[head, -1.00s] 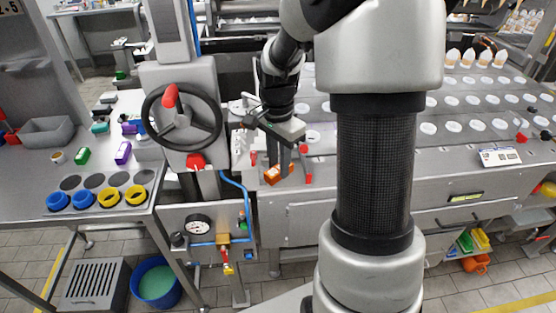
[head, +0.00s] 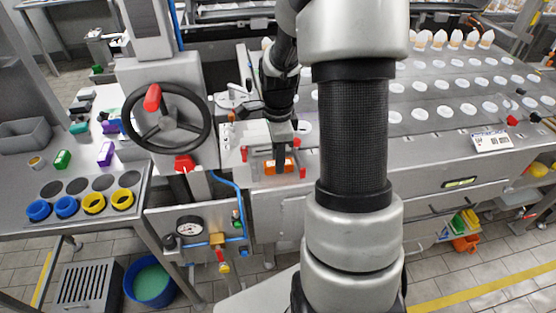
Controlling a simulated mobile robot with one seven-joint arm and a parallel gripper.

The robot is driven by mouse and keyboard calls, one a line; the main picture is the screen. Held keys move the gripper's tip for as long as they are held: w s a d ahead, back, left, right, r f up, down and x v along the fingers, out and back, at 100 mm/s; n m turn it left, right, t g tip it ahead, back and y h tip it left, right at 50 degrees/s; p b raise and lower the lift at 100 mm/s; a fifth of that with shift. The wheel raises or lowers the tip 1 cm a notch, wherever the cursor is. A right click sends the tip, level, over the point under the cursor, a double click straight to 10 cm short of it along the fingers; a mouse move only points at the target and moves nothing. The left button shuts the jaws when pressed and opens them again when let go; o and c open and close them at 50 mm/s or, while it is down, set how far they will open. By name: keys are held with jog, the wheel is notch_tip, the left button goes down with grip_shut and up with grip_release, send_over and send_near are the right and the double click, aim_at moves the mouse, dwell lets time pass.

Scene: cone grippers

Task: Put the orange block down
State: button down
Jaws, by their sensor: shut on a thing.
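The orange block (head: 271,167) is at the front edge of the steel machine top (head: 340,160), a little left of the picture's middle. My gripper (head: 281,158) points down over it and is shut on it. The block looks level, its long side running left to right. Whether its underside touches the surface below cannot be told. Small red posts (head: 303,172) stand at the right and left of the block.
A black handwheel (head: 166,121) with a red knob stands to the left. Rows of white round cups (head: 441,111) fill the deck to the right. A white label card (head: 491,141) lies at the right. My arm hides part of the deck.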

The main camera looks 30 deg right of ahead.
jog(key=shift+f, duration=0.3)
jog(key=shift+f, duration=0.1)
jog(key=shift+f, duration=0.15)
jog(key=c, duration=1.5)
grip_release()
jog(key=shift+r, duration=0.2)
notch_tip(320, 180, up, 12)
jog(key=shift+r+p, duration=0.1)
jog(key=shift+p, duration=0.35)
